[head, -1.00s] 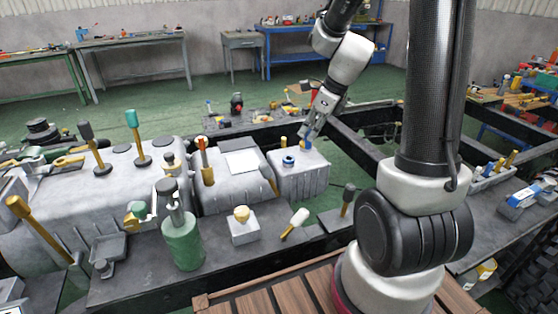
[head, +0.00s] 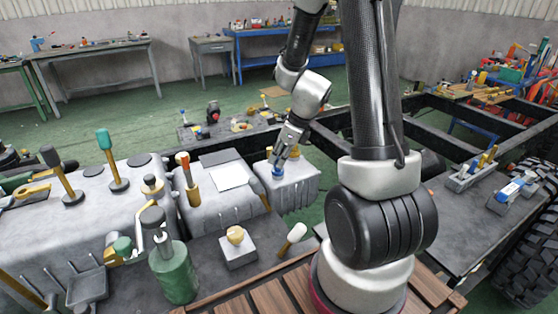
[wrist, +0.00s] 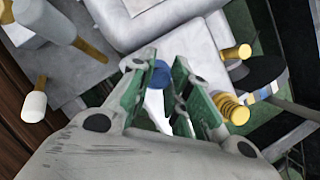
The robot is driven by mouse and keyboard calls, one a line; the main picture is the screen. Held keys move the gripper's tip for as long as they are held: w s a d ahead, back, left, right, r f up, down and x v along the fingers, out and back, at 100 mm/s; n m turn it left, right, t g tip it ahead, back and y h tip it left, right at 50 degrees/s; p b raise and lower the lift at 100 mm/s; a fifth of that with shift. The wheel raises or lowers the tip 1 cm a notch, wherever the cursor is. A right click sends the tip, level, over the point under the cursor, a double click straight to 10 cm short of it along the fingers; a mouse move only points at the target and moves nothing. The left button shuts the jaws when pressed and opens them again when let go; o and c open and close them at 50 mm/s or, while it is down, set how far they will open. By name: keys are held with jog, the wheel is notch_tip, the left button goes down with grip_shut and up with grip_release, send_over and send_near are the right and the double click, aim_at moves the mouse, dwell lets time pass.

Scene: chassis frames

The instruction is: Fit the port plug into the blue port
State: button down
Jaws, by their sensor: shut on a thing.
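The blue port (head: 277,173) is on top of the pale grey block (head: 300,185) at the right end of the row of housings in the head view. My gripper (head: 281,159) points down right over it, its fingertips close above or touching it. In the wrist view my gripper (wrist: 158,67) is shut on the port plug (wrist: 158,76), a small blue piece between the fingertips. The fingers hide most of the plug and the port's opening. I cannot tell whether the plug is inside the port or just above it.
Yellow pegs stand close by, one (wrist: 236,52) and a ribbed one (wrist: 231,109) in the wrist view. A white-headed mallet (head: 291,239) and a yellow-knobbed block (head: 238,247) lie in front. A dark frame rail (head: 440,165) runs to the right.

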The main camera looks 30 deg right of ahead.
jog(key=shift+f, duration=0.5)
jog(key=shift+f, duration=0.1)
jog(key=c, duration=1.3)
grip_release()
jog(key=shift+c, duration=0.2)
jog(key=v, duration=1.2)
jog(key=s+a+r+n+h, duration=0.1)
jog(key=s+r+n, duration=0.5)
jog(key=s+n, duration=0.3)
jog(key=s+a+r+n+t+h, duration=0.1)
jog(key=s+r+n, duration=0.5)
jog(key=n, duration=1.2)
jog(key=shift+s+a+h, duration=0.25)
jog(key=shift+s+h, duration=0.25)
jog(key=shift+s, duration=1.55)
